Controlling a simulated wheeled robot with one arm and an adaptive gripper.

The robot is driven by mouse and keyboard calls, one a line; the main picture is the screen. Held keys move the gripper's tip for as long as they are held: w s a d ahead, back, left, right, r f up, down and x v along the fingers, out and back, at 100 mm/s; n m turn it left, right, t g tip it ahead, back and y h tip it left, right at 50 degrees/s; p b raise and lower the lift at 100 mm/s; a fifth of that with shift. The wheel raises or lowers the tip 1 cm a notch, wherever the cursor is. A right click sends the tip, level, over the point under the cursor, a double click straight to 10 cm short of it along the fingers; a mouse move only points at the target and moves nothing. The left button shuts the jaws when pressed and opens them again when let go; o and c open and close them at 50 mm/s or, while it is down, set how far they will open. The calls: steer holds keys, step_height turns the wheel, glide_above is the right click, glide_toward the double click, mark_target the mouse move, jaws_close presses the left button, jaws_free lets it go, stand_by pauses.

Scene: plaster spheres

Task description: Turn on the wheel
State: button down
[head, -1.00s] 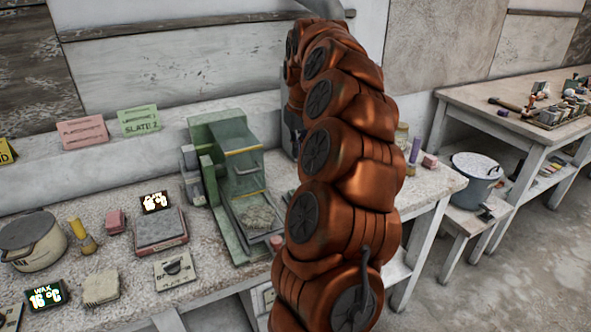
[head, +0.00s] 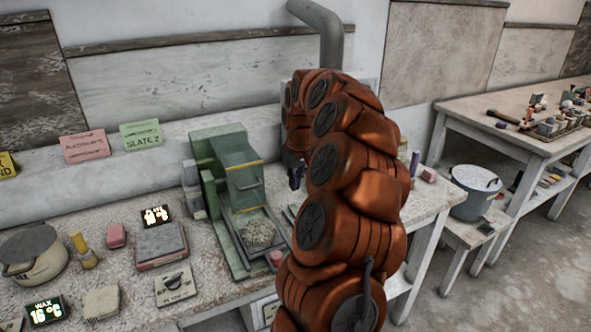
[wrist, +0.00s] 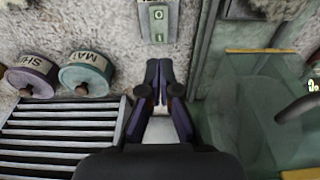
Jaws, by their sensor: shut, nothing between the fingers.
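The wheel itself is not clearly visible. In the wrist view a small pale green switch plate (wrist: 158,22) carries two buttons with marks that look like 0 and 1. My gripper (wrist: 165,68) has its dark fingers together and empty, pointing at the plate, with a small gap in the picture. In the head view my gripper (head: 297,176) is partly hidden by my arm, just right of a green machine (head: 222,155). The switch plate is hidden there.
A clear guard (wrist: 255,110) is right of my fingers. Two round labelled containers (wrist: 85,74) and a slatted rack (wrist: 55,135) are at left. In the head view a pipe (head: 330,35) rises behind my arm, and a bucket (head: 472,195) stands at right.

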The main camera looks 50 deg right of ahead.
mark_target(294, 206)
steer(key=f, duration=0.2)
steer(key=f+p, duration=0.1)
steer(key=f, duration=0.1)
steer(key=w+f, duration=0.1)
steer(key=f, duration=0.2)
steer(key=shift+d, duration=0.15)
steer(key=shift+w+d, duration=0.15)
steer(key=shift+f+g+p, duration=0.3)
steer(key=shift+s, duration=0.2)
steer(key=shift+s+a+r+b, duration=0.25)
steer(key=shift+s+r+b, duration=0.1)
steer(key=shift+s+b, duration=0.2)
steer(key=shift+r, duration=0.1)
step_height(294, 206, up, 14)
steer(key=w, duration=0.2)
steer(key=shift+w+d+f+b, duration=0.2)
steer(key=shift+d+b, duration=0.2)
stand_by(0.4)
